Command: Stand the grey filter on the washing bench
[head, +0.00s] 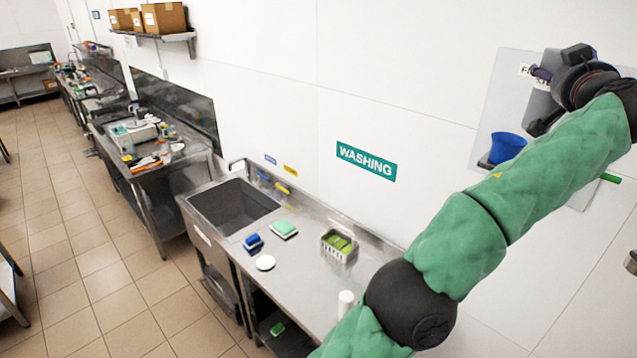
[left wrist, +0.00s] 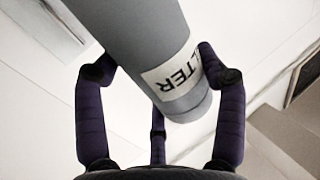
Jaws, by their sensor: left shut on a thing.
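The grey filter (left wrist: 150,45) is a grey cylinder with a white label, partly showing "LTER", near its end. My left gripper (left wrist: 160,85) is shut on it, with purple fingers around the label end in the left wrist view. In the head view my left arm reaches up right, and the gripper (head: 541,98) is at a wall panel, well above the bench; the filter is hard to make out there. The washing bench (head: 300,296) is a steel counter below the green "WASHING" sign (head: 366,161). My right gripper is not in view.
The bench carries a sink (head: 233,205) at its left, a green sponge (head: 284,229), a blue item (head: 253,243), a white disc (head: 265,262), a wire caddy (head: 339,246) and a white cylinder (head: 345,303). Bare steel shows between them. A blue cup-like thing (head: 507,148) is at the wall panel (head: 497,95).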

